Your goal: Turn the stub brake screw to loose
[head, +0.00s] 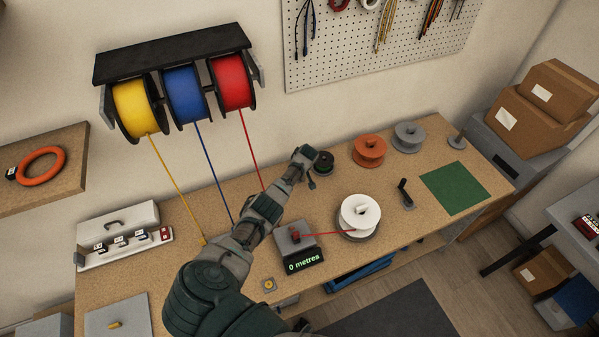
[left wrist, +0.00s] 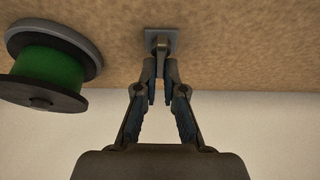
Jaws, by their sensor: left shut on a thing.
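My left gripper (head: 311,183) is low over the bench in the head view, just beside a green spool (head: 322,163). In the left wrist view its fingers (left wrist: 161,78) close together at a small grey fitting, which I take to be the stub brake screw (left wrist: 161,42). It stands on a square grey plate on the bench. The fingertips partly hide it, and its turn position cannot be read. The green spool also shows in the left wrist view (left wrist: 48,72), apart from the fingers. My right gripper is not in view.
An orange spool (head: 369,150) and a grey spool (head: 409,136) stand to the right. A white spool (head: 359,213) with red wire is nearer, beside a display reading 0 metres (head: 304,262). Yellow, blue and red wires run down from the wall rack (head: 172,53) to the left.

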